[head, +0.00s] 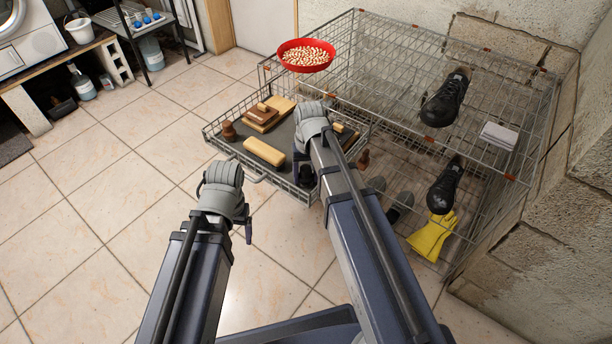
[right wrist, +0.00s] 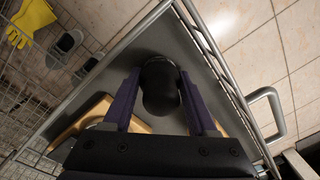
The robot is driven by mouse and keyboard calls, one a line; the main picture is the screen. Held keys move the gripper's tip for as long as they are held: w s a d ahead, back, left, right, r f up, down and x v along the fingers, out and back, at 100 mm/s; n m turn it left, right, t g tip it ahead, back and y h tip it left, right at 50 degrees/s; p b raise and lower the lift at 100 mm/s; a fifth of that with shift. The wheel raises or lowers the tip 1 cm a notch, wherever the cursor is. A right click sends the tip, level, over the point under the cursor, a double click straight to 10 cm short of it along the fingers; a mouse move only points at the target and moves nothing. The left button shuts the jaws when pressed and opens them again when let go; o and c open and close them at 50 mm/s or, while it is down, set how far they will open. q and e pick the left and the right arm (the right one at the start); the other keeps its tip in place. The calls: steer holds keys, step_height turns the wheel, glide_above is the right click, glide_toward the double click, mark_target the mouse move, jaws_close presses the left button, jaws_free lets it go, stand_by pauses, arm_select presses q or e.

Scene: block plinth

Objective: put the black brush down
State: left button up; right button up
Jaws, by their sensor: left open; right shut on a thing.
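The black brush (right wrist: 160,88) is a dark rounded piece between the two fingers of my right gripper (right wrist: 162,98), which is shut on it. It is over the grey floor of the pulled-out wire drawer (right wrist: 222,95); I cannot tell whether it touches. In the head view my right gripper (head: 304,178) reaches down at the drawer's near right side, and my wrist and arm hide most of the brush. The drawer's wire rim (head: 222,146) shows on the left. My left gripper (head: 246,222) is open, outside the drawer, above the tiles.
In the drawer lie a tan block (head: 264,152), a brown-topped brush (head: 261,114) and a brown knob (head: 229,130). A red bowl (head: 307,56) of beige pieces stands on the wire rack above. The rack also holds black shoes (head: 446,98) and yellow gloves (head: 432,238).

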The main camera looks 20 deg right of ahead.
mark_target(308, 167)
steer(key=o, duration=1.2)
steer(key=r+p, duration=1.2)
steer(key=shift+d+r+p, duration=0.15)
steer(key=shift+d+p, duration=0.1)
steer(key=shift+p, duration=0.05)
